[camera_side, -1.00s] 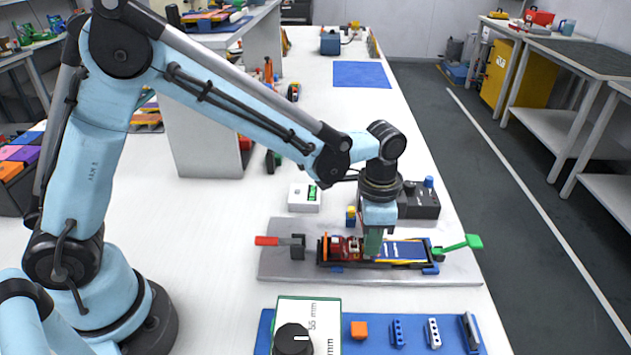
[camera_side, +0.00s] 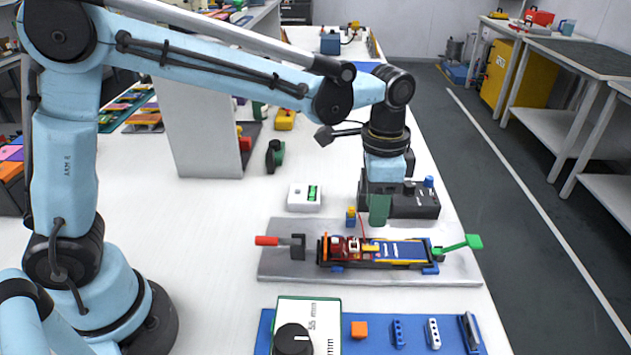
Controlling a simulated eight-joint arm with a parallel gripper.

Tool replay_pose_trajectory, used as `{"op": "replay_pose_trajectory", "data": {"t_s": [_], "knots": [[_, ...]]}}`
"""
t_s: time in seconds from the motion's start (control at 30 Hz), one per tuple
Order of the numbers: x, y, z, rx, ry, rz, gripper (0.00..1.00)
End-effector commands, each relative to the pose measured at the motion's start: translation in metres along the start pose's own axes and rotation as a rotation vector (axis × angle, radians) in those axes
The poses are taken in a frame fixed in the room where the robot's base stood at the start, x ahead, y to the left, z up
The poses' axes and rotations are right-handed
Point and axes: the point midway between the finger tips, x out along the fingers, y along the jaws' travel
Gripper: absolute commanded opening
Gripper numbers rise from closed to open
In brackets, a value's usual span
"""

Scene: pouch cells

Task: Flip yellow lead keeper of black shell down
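The black shell (camera_side: 380,265) sits on a grey metal plate (camera_side: 300,274). A blue flat cell (camera_side: 407,250) with yellow edges lies in its right half, and red parts (camera_side: 338,246) fill its left end. A small yellow piece (camera_side: 370,247), which looks like the lead keeper, lies near the middle of the shell; it is too small to tell whether it is fully down. A thin red lead rises beside it. My gripper (camera_side: 379,222), with green fingers pointing down, hangs above and slightly behind the shell, clear of it. The fingers overlap in this view, so their gap is hidden.
A red-handled clamp (camera_side: 280,241) stands left of the shell, and a green lever (camera_side: 460,244) sticks out at its right. A black box (camera_side: 425,203) and a white box (camera_side: 304,197) stand behind. A blue mat (camera_side: 375,340) with small parts lies in front.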

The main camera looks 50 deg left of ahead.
Motion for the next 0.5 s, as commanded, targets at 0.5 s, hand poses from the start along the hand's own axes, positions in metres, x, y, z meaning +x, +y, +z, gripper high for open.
{"op": "replay_pose_trajectory", "data": {"t_s": [0.5], "knots": [[-0.040,0.000,0.000,0.000,0.000,0.000,0.38]]}}
